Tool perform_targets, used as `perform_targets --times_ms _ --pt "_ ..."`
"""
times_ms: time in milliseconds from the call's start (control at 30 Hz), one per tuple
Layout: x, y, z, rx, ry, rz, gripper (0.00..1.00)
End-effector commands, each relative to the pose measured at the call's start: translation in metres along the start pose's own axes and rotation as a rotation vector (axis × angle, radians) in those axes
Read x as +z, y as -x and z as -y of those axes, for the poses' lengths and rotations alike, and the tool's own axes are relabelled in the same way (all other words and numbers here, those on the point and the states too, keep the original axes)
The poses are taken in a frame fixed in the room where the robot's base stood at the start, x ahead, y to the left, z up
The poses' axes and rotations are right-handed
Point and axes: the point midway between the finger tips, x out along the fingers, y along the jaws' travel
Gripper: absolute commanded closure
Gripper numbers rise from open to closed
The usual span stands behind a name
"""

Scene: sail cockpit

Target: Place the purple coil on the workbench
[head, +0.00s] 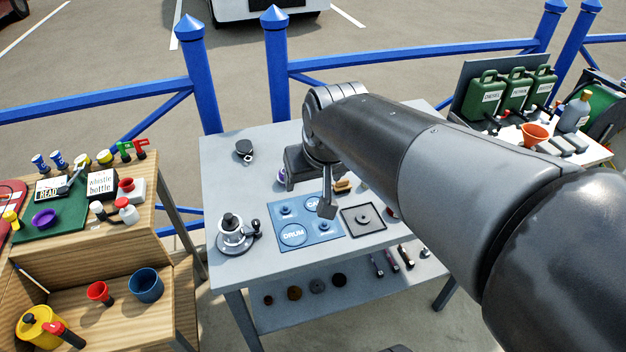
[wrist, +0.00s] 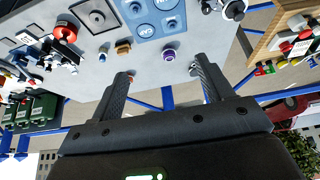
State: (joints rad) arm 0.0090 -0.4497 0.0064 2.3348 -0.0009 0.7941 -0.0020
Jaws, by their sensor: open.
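A purple ring-shaped thing that looks like the purple coil (head: 44,218) lies on a green mat on the wooden stand at the left of the head view. The grey table that looks like the workbench (head: 228,170) stands in the middle. My gripper (wrist: 165,82) is open over the far side of this table, with nothing between its fingers. In the head view my arm hides most of the gripper. A small purple-and-white piece (wrist: 168,54) stands on the table beyond the fingertips in the wrist view; it also shows partly in the head view (head: 281,177).
A blue board (head: 291,235) with round marks, a winch-like piece (head: 233,232) and a black block (head: 244,150) are on the grey table. A blue railing (head: 199,90) runs behind.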

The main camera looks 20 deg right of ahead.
Motion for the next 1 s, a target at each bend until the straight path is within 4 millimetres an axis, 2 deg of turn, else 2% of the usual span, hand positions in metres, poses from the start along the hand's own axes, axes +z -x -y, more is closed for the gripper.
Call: perform_targets --times_ms 100,200,400,800,1000 --pt "0.035 0.021 0.0 -0.001 -0.001 -0.017 0.27" --pt "0.059 0.03 0.001 -0.003 -0.001 -0.023 0.27" --pt "0.086 0.039 0.001 -0.004 -0.001 -0.03 0.27" --pt "0.089 0.039 0.001 -0.005 -0.001 -0.029 0.27" --pt "0.079 0.04 -0.002 0.002 -0.001 -0.014 0.11"
